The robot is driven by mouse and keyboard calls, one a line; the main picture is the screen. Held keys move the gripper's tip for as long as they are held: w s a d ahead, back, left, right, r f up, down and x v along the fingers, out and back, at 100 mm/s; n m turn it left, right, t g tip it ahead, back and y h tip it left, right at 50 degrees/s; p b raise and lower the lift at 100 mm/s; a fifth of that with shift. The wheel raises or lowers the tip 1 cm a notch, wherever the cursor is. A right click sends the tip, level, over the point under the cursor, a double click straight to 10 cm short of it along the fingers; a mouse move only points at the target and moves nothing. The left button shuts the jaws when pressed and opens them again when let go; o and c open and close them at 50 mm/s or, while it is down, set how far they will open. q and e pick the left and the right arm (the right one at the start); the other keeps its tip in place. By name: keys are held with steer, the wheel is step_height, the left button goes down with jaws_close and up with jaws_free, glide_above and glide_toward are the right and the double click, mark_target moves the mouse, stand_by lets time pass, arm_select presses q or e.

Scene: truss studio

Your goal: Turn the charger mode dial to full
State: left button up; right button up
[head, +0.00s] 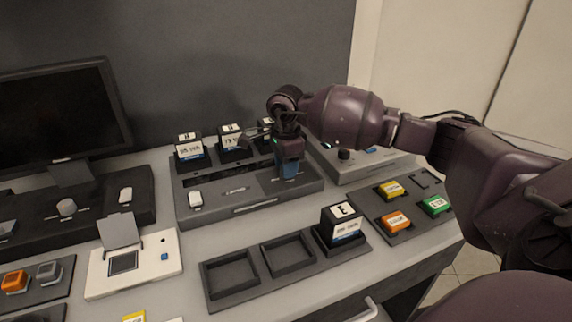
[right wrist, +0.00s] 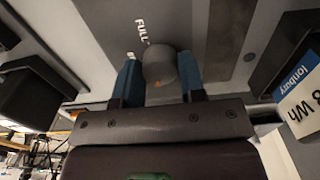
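The charger (head: 232,206) is a wide dark grey unit on the bench with several battery packs standing along its back. My right gripper (head: 290,170) reaches down onto its right part and hides the dial in the head view. In the right wrist view the mode dial (right wrist: 160,66) is a round grey knob with a small orange mark. A "FULL" label (right wrist: 142,31) is printed on the panel near it. The blue fingers of my right gripper (right wrist: 160,78) stand on both sides of the knob and appear to touch it. My left gripper is not in view.
A tray (head: 245,295) in front holds one battery pack (head: 342,224) and has two empty bays. A panel of coloured buttons (head: 408,232) is at right, a monitor (head: 60,112) at far left.

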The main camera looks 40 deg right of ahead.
steer(key=c, duration=0.3)
steer(key=shift+c, duration=0.3)
